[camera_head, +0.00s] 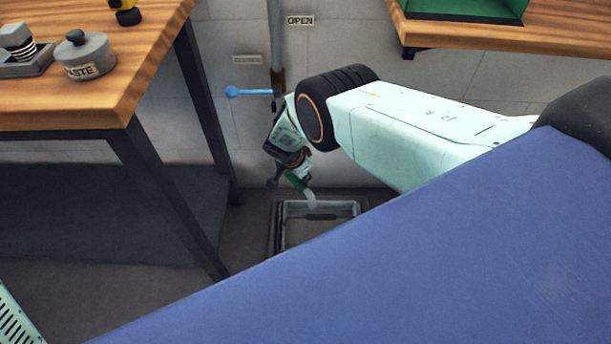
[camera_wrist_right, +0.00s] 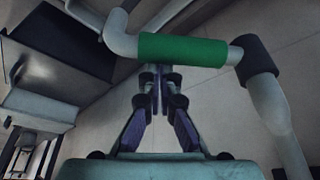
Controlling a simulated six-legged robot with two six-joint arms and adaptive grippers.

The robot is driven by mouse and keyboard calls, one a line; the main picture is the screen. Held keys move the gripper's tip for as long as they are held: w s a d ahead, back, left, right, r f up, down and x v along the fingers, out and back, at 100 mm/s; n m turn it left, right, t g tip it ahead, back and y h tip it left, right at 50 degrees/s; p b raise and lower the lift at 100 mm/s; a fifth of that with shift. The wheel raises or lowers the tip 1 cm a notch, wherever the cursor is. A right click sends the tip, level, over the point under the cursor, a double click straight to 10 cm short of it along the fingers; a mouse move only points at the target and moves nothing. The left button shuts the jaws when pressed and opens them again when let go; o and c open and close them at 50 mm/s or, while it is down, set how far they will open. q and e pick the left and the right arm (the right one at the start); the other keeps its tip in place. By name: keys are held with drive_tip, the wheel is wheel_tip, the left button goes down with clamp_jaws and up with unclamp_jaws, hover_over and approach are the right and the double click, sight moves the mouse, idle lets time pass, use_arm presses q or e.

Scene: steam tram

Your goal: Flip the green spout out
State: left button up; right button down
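The green-sleeved spout (camera_head: 296,182) is low at the wall in the head view, with a pale bent end over the floor drain. In the right wrist view the green sleeve (camera_wrist_right: 183,50) runs crosswise just past my fingertips, between a pale elbow on the left and a dark collar on a pipe at right. My right gripper (camera_wrist_right: 157,78) points at the sleeve with its fingers close together and nothing seen between them. Its tips meet the sleeve's lower edge in the picture; I cannot tell if they touch. In the head view the wrist partly hides the spout's mounting. My left gripper is not in view.
A framed floor drain (camera_head: 276,230) lies below the spout. A blue lever (camera_head: 248,92) is on the vertical pipe, near an OPEN sign (camera_head: 300,20). A wooden bench (camera_head: 100,100) stands at left, another worktop (camera_head: 480,25) at upper right. A large blue surface fills the lower right.

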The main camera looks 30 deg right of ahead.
drive_tip(key=shift+a, duration=0.1)
wheel_tip(320, 180, up, 10)
drive_tip(key=p, duration=0.5)
drive_tip(key=shift+d+r, duration=0.15)
drive_tip(key=shift+d, duration=0.15)
idle(0.3)
